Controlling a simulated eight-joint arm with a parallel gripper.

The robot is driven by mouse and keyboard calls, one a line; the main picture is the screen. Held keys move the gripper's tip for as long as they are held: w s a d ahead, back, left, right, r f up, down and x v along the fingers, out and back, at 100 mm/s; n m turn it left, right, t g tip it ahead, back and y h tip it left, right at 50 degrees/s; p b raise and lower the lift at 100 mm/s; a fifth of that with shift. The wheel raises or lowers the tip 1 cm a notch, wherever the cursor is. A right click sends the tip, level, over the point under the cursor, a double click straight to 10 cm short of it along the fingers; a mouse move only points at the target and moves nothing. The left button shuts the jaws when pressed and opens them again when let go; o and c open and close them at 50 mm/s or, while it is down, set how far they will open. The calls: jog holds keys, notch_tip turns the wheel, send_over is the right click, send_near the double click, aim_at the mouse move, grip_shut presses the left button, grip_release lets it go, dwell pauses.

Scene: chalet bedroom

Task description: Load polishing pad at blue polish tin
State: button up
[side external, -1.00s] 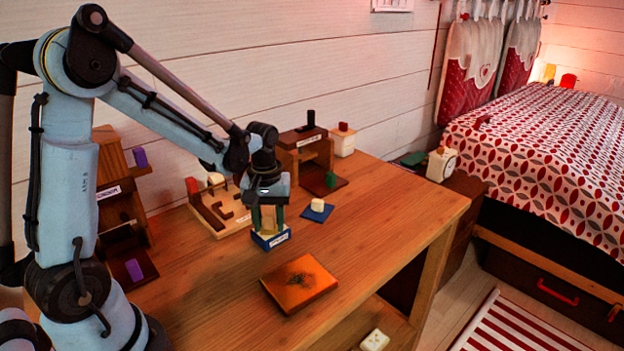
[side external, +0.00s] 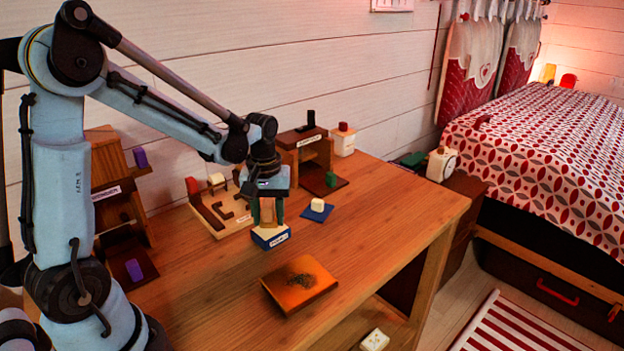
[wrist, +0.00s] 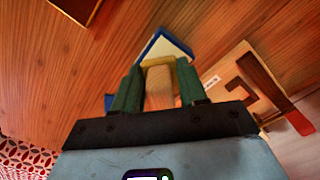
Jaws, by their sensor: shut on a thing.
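My gripper (side external: 267,211) is shut on a tan wooden block, which I take to be the polishing pad (side external: 267,212). The wrist view shows the block (wrist: 160,90) between two green fingers. The blue polish tin (side external: 271,241), blue with a white top and a label, is directly below the held block on the table. In the wrist view the tin (wrist: 176,43) shows just beyond the block. The block's underside is hidden, so I cannot tell whether it touches the tin. An orange board (side external: 300,284) with a dark smudge lies in front.
A wooden tray with dark shapes (side external: 215,222) is close behind the tin. A blue mat (side external: 317,213) with a cream block lies to its right. Wooden stands rise at the left (side external: 108,180) and back (side external: 300,140). The table's right side is clear.

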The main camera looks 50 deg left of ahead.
aim_at(264, 204)
jog(key=shift+r, duration=2.6)
jog(key=s+d+r+m, duration=0.2)
jog(key=d+r+m, duration=0.6)
jog(key=d+m, duration=0.15)
jog(key=shift+n, duration=0.45)
jog(key=a+f, duration=0.2)
jog(key=a, duration=0.1)
jog(key=w+a+f, duration=0.1)
jog(key=a+f, duration=0.4)
jog(key=a, duration=0.1)
jog(key=shift+w+a+f, duration=0.25)
jog(key=shift+w+a, duration=0.05)
jog(key=shift+a+f, duration=0.25)
jog(key=shift+f, duration=3)
jog(key=shift+f, duration=0.6)
